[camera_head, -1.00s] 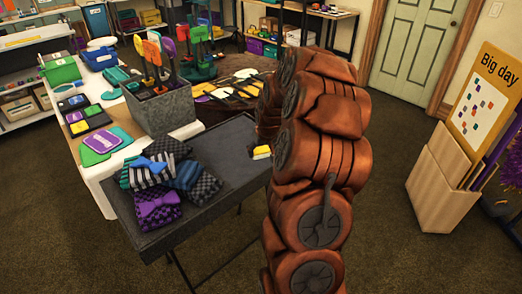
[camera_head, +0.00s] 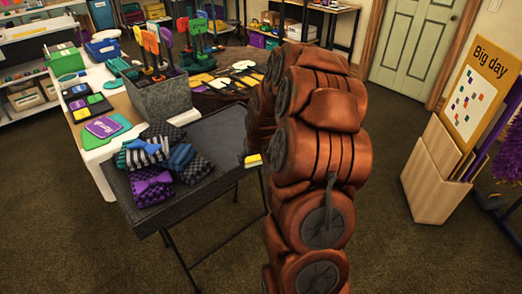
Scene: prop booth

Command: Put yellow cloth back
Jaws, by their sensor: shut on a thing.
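The yellow cloth (camera_head: 254,160) shows as a small yellow patch at the left side of my arm, by the right end of the dark grey table (camera_head: 218,147). My gripper (camera_head: 245,156) is mostly hidden behind my own copper-coloured arm; only a small dark part shows beside the yellow. It is shut on the yellow cloth. I cannot tell whether the cloth touches the table. Folded patterned cloths with bow ties, among them a purple one (camera_head: 152,187) and a striped one (camera_head: 144,153), lie piled on the table's left part.
A grey bin (camera_head: 163,100) with coloured paddles stands behind the pile. A round brown table (camera_head: 205,99) with yellow and white flat pieces is farther back. A wooden stand (camera_head: 437,180) with a "Big day" board (camera_head: 478,90) is at right. The table's right part is bare.

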